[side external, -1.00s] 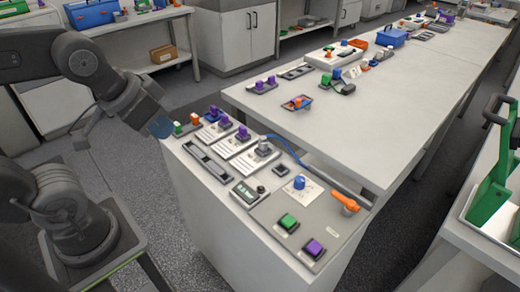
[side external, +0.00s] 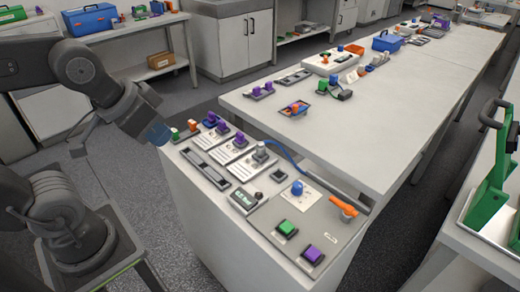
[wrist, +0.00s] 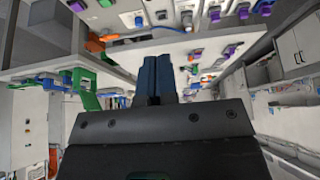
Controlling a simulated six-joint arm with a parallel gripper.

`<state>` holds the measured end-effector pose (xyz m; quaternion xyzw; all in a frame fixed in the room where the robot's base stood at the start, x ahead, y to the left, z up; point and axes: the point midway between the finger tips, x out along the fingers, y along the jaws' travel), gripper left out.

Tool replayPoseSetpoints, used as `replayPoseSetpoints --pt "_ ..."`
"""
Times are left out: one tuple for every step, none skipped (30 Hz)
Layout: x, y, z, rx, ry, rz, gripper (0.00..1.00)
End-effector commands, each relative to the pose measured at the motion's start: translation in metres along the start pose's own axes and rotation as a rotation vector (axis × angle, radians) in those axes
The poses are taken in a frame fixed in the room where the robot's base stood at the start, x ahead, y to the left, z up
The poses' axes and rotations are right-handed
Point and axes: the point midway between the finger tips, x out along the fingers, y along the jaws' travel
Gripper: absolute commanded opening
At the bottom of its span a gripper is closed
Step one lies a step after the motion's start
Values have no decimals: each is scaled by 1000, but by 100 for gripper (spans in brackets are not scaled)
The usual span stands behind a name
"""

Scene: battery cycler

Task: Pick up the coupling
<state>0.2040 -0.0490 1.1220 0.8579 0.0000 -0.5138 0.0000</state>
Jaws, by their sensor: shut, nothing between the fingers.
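My gripper (side external: 158,133) has blue fingers and is at the left end of the grey bench, beside its far left corner. In the wrist view the two blue fingers (wrist: 158,75) are pressed together with nothing between them. I cannot tell for sure which part is the coupling. An orange fitting (side external: 344,206) lies at the right edge of the bench top, at the end of a grey bar. A grey connector (side external: 261,153) with a blue cable stands on a white panel. My gripper is apart from both.
The bench carries a green block (side external: 287,228), a purple block (side external: 312,253), a blue knob (side external: 297,187) and a small display box (side external: 244,199). Several purple plugs stand near its back edge.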

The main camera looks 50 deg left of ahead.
Motion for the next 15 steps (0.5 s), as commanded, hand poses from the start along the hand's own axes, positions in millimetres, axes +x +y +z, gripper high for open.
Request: replayPoseSetpoints --pt "0 0 0 0 0 0 1" --pt "0 0 0 0 0 0 4" --pt "0 0 0 0 0 0 8" --pt "0 0 0 0 0 0 11" --pt "0 0 0 0 0 0 13" --pt "0 0 0 0 0 0 17" --pt "0 0 0 0 0 0 20" --pt "0 0 0 0 0 0 23" --pt "0 0 0 0 0 0 27" --pt "0 0 0 0 0 0 30" --pt "0 0 0 0 0 0 33" --pt "0 0 0 0 0 0 36" --pt "0 0 0 0 0 0 39" --pt "0 0 0 0 0 0 42" --pt "0 0 0 0 0 0 46"
